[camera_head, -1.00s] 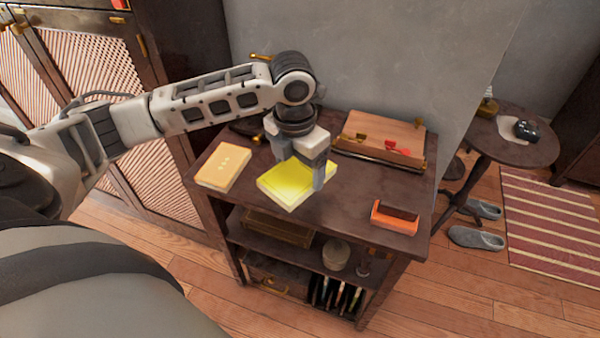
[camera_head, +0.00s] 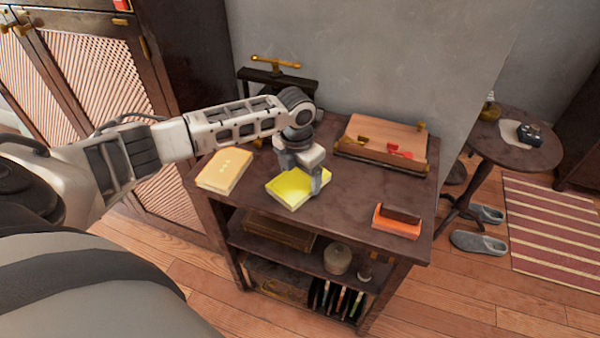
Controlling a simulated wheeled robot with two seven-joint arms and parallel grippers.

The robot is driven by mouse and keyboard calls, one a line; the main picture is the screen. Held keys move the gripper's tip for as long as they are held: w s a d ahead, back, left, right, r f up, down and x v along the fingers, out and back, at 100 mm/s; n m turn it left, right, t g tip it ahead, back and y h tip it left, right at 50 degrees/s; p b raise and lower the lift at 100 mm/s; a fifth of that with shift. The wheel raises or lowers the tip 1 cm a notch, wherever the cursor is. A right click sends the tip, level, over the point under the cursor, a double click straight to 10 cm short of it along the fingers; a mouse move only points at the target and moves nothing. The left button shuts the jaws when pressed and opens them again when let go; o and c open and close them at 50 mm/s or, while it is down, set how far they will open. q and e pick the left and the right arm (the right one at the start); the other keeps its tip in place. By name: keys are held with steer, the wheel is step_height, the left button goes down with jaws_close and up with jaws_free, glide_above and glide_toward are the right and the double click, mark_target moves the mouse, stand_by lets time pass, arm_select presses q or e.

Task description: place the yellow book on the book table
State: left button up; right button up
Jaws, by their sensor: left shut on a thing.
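The bright yellow book (camera_head: 292,193) is at the top of the dark wooden book table (camera_head: 345,215), near its middle. It looks flat on or just above the tabletop; I cannot tell whether it touches. My left gripper (camera_head: 301,183) points down over the book and is shut on it, one finger showing at the book's right side. The gripper hides part of the book's far side. My right gripper is not in view.
A pale yellow book (camera_head: 225,169) lies to the left on the tabletop. A wooden board with red and brass pieces (camera_head: 383,138) lies at the back, and an orange and dark block (camera_head: 397,220) at the front right. A brass-handled press (camera_head: 276,72) stands behind my arm.

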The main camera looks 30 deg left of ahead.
mark_target(298, 181)
arm_select(q)
steer(key=o, duration=1.6)
steer(key=r, duration=1.2)
steer(key=shift+s+p, duration=0.3)
steer(key=shift+s, duration=0.1)
